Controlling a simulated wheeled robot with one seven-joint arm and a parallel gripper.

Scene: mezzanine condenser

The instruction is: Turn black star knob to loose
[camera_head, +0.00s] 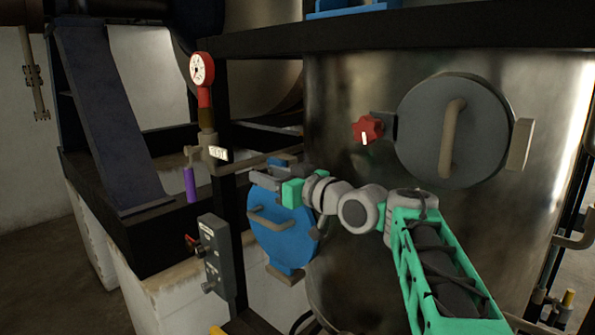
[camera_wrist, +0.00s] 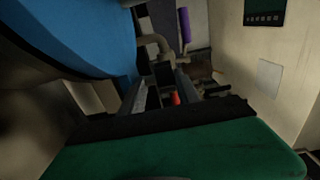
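My gripper (camera_head: 260,178) is at the left end of my arm, in front of the upper part of a round blue cover. In the wrist view my gripper's two fingers (camera_wrist: 172,92) stand apart, with a small red thing (camera_wrist: 175,98) showing in the gap beyond them. I see no grasp on anything. I cannot make out a black star knob for certain; dark parts around the gripper are hard to separate. A red star knob (camera_head: 367,130) with a white mark sits on the tank, left of a grey round hatch, well apart from the gripper.
The blue cover (camera_head: 282,232) with a tan handle is close below my gripper, and fills the upper left of the wrist view. A grey control box (camera_head: 216,262), a purple handle (camera_head: 190,184) and a red-rimmed gauge (camera_head: 202,69) stand left. The metal tank (camera_head: 345,85) is behind my arm.

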